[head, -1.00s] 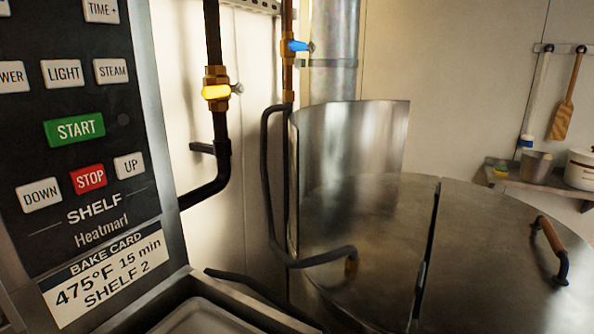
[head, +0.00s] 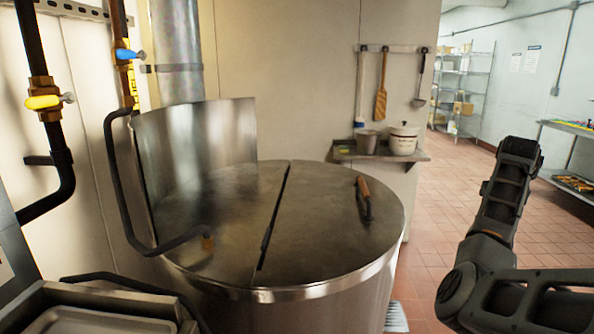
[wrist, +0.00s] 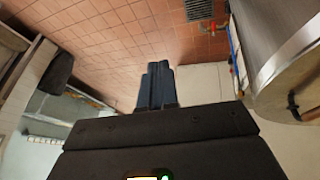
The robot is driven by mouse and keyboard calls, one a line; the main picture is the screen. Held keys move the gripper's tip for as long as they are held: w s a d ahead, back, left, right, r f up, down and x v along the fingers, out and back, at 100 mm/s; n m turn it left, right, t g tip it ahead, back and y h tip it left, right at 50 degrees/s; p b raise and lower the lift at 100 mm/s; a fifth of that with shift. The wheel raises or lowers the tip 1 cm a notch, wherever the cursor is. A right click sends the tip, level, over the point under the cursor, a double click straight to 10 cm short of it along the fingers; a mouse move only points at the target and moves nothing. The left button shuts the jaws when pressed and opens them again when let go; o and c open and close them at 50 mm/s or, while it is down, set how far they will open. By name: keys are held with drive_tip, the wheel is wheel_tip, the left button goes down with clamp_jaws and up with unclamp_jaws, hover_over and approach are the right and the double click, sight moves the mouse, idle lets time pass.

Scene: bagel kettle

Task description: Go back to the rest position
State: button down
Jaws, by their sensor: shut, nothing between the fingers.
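My gripper (wrist: 156,88) shows in the wrist view with its dark fingers together and nothing between them. It is over open tiled floor, apart from the kettle. In the head view my dark arm is at the right, bent upward; the gripper itself cannot be made out there. The large steel kettle (head: 335,235) stands in the middle of the head view with its two-part lid closed. The lid handle (head: 364,198) has a wooden grip. The kettle's curved side also shows at the right of the wrist view (wrist: 285,50).
A yellow-handled valve (head: 42,102) and a blue-handled valve (head: 125,55) sit on pipes at the left. A small shelf (head: 415,156) holds a white tub (head: 403,139) and a metal pot (head: 367,141). A wooden paddle (head: 381,95) hangs above. Tiled floor (head: 455,185) is free at the right.

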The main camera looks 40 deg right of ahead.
drive_tip(key=w+a+f+n+t+h, duration=0.1)
drive_tip(key=w+a+f+n+h, duration=0.15)
drive_tip(key=a+f, duration=0.45)
drive_tip(key=w+a+f+n+h, duration=0.2)
drive_tip(key=w+a+f, duration=0.1)
drive_tip(key=a+f, duration=0.5)
drive_tip(key=a+f+n+t, duration=0.2)
drive_tip(key=a+t, duration=0.1)
drive_tip(key=a, duration=0.7)
drive_tip(key=a+f+n+t, duration=0.2)
drive_tip(key=a+t, duration=0.1)
drive_tip(key=a, duration=0.6)
drive_tip(key=s+a+n+t+y, duration=0.2)
drive_tip(key=s+a+t+y, duration=0.15)
drive_tip(key=a, duration=0.75)
drive_tip(key=s+a+r+t+y, duration=0.1)
drive_tip(key=s+a+r+y, duration=0.2)
drive_tip(key=s+a+r, duration=0.3)
drive_tip(key=s+a+r+t+y, duration=0.2)
drive_tip(key=s+a+r, duration=0.5)
drive_tip(key=a, duration=0.6)
drive_tip(key=shift+s+r+n+y, duration=0.2)
drive_tip(key=shift+r+n+y, duration=0.25)
drive_tip(key=shift+r, duration=0.5)
drive_tip(key=shift+a+t, duration=0.1)
drive_tip(key=shift+t, duration=0.15)
